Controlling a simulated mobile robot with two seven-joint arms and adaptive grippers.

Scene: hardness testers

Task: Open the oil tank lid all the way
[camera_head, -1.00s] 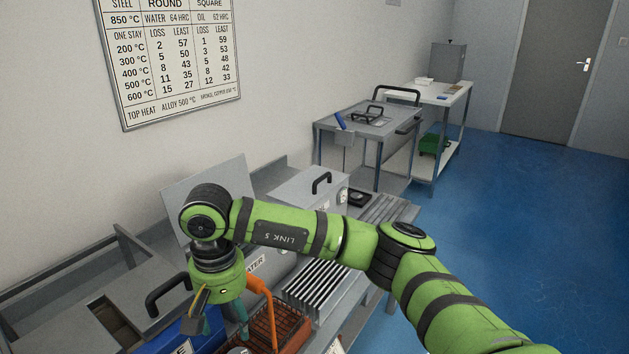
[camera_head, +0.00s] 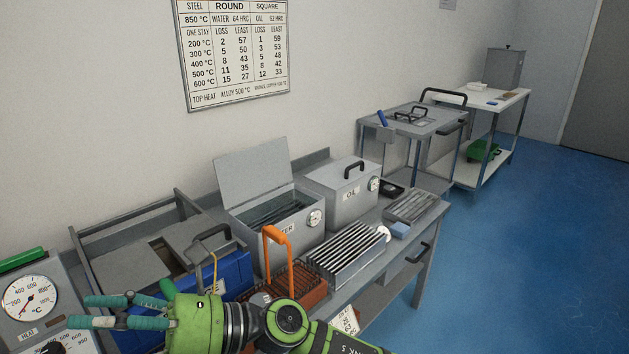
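The oil tank (camera_head: 338,205) is a grey box labelled OIL, with a round dial on its right side. It stands on the bench at the middle of the view. Its lid (camera_head: 335,176) is shut, with a black handle (camera_head: 356,169) on top. My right gripper (camera_head: 84,311) is at the lower left, its teal fingers pointing left. The fingers are apart and nothing shows between them. It is well to the left of the oil tank and nearer to me. My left gripper is not in view.
The water tank (camera_head: 288,232) stands left of the oil tank, its lid (camera_head: 252,172) raised. An orange-handled basket (camera_head: 277,238), a ribbed rack (camera_head: 347,252) and a blue box (camera_head: 232,272) stand in front. A gauge panel (camera_head: 28,299) is at far left. Blue floor (camera_head: 530,250) is clear at right.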

